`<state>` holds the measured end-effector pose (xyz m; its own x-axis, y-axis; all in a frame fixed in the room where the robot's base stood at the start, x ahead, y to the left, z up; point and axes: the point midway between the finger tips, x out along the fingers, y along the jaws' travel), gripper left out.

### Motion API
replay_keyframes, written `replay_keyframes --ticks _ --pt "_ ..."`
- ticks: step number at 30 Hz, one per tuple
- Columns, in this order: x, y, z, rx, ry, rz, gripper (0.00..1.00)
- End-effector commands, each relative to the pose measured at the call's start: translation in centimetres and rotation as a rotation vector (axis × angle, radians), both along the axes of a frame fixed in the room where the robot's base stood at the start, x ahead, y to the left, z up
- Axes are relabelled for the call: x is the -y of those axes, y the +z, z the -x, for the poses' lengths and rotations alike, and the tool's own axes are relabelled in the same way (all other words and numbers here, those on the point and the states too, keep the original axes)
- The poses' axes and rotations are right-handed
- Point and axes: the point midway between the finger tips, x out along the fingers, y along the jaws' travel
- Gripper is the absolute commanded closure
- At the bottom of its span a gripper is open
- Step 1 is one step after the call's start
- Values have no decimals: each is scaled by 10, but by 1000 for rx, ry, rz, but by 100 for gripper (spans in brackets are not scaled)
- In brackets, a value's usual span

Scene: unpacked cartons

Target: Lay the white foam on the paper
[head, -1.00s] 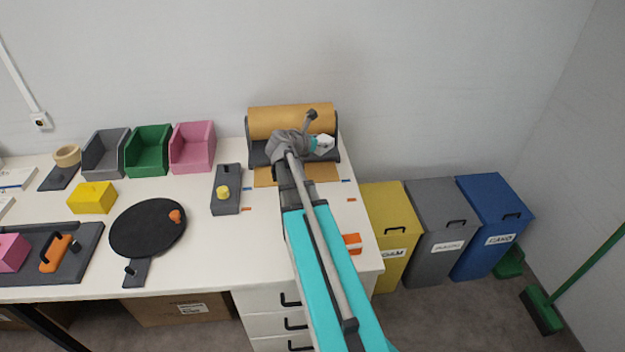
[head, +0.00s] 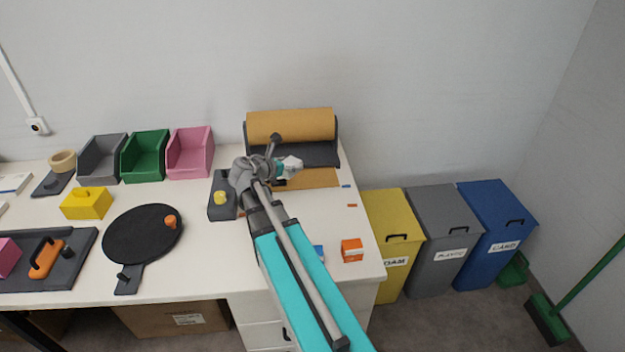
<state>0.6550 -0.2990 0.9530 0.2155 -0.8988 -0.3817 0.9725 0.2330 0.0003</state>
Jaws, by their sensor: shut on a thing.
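The brown paper sheet (head: 318,178) lies flat on the table in front of its roll (head: 290,125). My gripper (head: 281,180) is over the left part of the paper, largely hidden by my wrist. A white angular piece (head: 291,163) shows at the end of my arm, and I take it to be the white foam held in the shut gripper. The fingertips are not clear. I cannot tell how far the foam is above the paper.
A grey block with a yellow knob (head: 220,198) stands left of my wrist. An orange box (head: 351,250) sits at the front right. Grey, green (head: 144,156) and pink bins line the back. A black round board (head: 143,236) lies to the left. Lidded bins (head: 445,235) stand right of the table.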

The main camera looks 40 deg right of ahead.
Motion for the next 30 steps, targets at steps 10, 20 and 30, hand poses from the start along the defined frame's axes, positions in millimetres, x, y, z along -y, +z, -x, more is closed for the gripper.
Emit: replay_keyframes --ticks 10,20,30 --pt "32 -19 -15 1 -1 0 55" --pt "86 -45 -36 0 -1 -1 55" --pt "109 -78 -45 -1 1 0 55"
